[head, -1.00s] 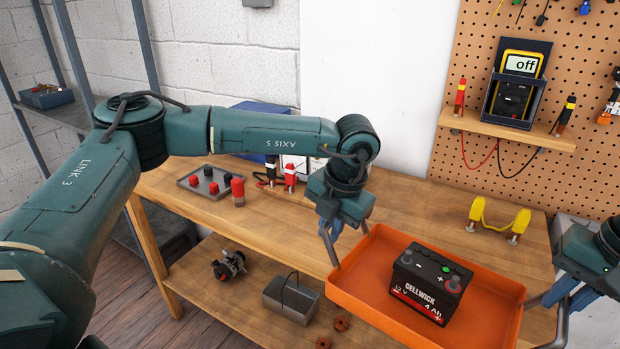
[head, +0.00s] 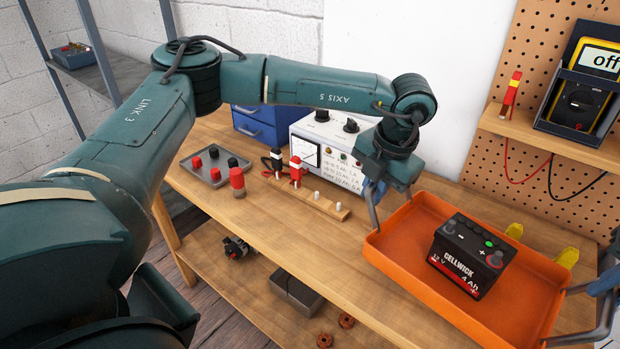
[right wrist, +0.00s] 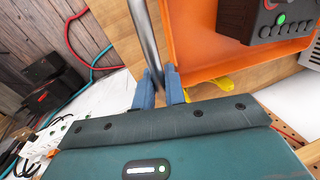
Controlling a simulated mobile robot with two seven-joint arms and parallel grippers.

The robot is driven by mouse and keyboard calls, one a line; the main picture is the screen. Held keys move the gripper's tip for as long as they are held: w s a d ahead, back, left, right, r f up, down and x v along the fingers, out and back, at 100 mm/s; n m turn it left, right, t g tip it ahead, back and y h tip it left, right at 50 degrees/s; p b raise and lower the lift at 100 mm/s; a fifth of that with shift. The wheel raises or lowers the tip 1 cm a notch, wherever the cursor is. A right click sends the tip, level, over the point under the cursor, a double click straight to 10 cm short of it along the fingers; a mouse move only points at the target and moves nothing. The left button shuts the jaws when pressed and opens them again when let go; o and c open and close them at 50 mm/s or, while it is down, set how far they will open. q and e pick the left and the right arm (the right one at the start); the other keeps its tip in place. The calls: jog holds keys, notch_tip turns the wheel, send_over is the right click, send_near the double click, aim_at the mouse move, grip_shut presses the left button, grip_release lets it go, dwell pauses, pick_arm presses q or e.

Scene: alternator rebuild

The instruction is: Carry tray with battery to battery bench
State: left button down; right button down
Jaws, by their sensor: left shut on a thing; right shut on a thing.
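My left gripper (head: 372,192) is shut on the tray's left side at the handle. My right gripper (head: 603,290), partly cut off at the right edge, is shut on the tray's right handle. In the right wrist view its blue fingertips (right wrist: 159,88) close on a grey handle bar (right wrist: 145,40) beside the orange tray (right wrist: 190,55).
A charger with a gauge (head: 330,150) stands on the bench (head: 270,215), beside a terminal strip (head: 305,197) and a small grey tray (head: 215,170). Yellow clamps (head: 567,257) lie behind the orange tray.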

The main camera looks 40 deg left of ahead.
pick_arm(q)
jog(key=shift+r, duration=0.15)
pick_arm(e)
jog(key=shift+r, duration=0.2)
